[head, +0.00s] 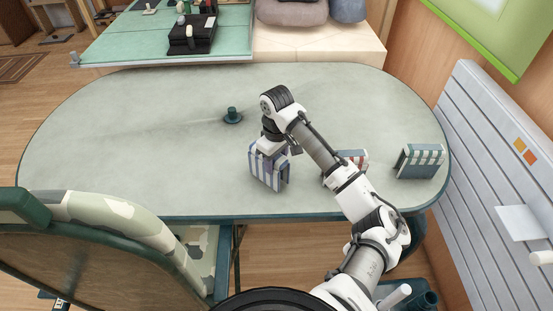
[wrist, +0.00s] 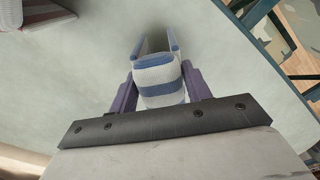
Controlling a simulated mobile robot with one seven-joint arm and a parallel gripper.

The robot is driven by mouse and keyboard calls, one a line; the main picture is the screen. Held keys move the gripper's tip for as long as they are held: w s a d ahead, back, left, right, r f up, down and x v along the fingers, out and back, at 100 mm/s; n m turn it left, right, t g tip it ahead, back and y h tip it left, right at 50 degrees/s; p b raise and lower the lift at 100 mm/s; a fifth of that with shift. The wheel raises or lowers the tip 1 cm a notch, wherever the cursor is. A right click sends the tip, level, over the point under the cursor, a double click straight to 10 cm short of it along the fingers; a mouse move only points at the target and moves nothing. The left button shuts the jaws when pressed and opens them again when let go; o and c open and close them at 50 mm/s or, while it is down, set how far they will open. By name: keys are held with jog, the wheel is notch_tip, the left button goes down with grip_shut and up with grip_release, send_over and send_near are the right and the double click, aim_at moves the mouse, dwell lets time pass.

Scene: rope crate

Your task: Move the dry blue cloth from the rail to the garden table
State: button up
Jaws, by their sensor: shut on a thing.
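The blue-and-white striped cloth (head: 268,170) hangs folded below my gripper (head: 272,148), over the near middle of the garden table (head: 130,130). In the wrist view, the cloth (wrist: 160,77) sits between the two purple fingers of my gripper (wrist: 158,88), which is shut on it. The table's pale top lies behind the cloth in that view. I cannot tell whether the cloth's lower edge touches the table. I cannot make out a rail with certainty.
A red-striped cloth (head: 354,155), partly hidden by my arm, and a green-striped cloth (head: 420,158) are at the table's right. A small dark teal object (head: 232,116) stands left of my gripper. A camouflage-patterned chair (head: 120,220) is at the near left. The table's left is clear.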

jog(key=shift+f, duration=0.45)
jog(key=o, duration=1.5)
jog(key=shift+c, duration=0.2)
notch_tip(320, 180, up, 14)
jog(key=b, duration=0.1)
jog(key=shift+f, duration=0.1)
